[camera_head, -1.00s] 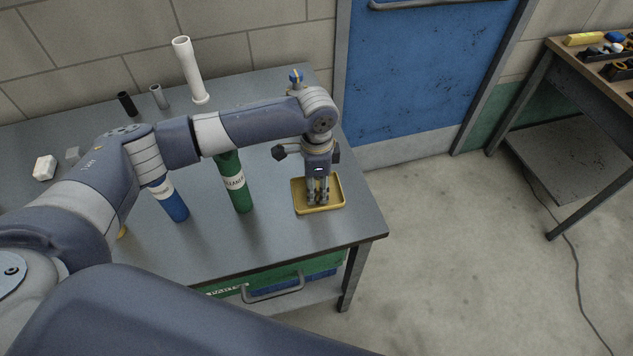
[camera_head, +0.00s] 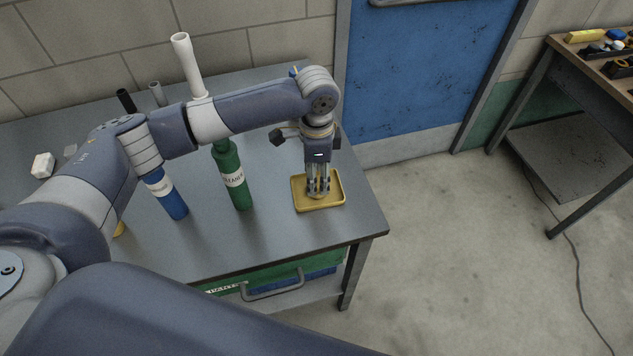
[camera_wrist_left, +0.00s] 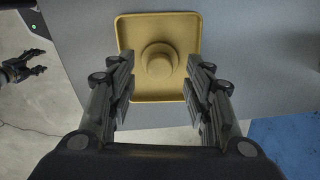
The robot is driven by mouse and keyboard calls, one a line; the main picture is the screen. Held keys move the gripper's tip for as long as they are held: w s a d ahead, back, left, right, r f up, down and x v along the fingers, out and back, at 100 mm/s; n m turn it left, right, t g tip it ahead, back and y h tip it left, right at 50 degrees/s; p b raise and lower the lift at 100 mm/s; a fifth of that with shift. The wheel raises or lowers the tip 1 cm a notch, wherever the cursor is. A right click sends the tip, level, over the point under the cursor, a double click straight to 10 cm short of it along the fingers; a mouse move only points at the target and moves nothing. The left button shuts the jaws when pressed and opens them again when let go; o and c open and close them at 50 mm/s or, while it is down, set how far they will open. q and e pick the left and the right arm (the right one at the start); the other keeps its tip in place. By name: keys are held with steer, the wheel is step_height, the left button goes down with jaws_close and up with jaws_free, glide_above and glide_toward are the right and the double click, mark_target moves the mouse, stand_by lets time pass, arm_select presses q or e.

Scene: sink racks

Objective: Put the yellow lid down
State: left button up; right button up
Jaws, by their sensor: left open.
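The yellow lid (camera_wrist_left: 159,62), round and stepped with a raised middle, sits in the middle of a square yellow tray (camera_wrist_left: 128,30) in the left wrist view. In the head view the tray (camera_head: 335,203) lies near the right front corner of the table, and my left gripper mostly hides the lid. My left gripper (camera_head: 318,191) points down over the tray. In the left wrist view its fingers (camera_wrist_left: 160,66) are spread on either side of the lid, with gaps and nothing held. My right gripper (camera_wrist_left: 32,69) shows at that view's left edge, its fingers apart and empty.
A green bottle (camera_head: 237,188) and a blue bottle (camera_head: 174,203) stand left of the tray. A tall white tube (camera_head: 188,65), a black cylinder (camera_head: 126,101) and a white block (camera_head: 42,166) are farther back or left. The table's right edge is close to the tray.

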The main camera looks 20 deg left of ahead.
mark_target(317, 183)
arm_select(q)
step_height(317, 183, up, 9)
steer(key=b, duration=0.1)
steer(key=shift+f, duration=0.2)
steer(key=shift+s+f, duration=0.1)
stand_by(0.4)
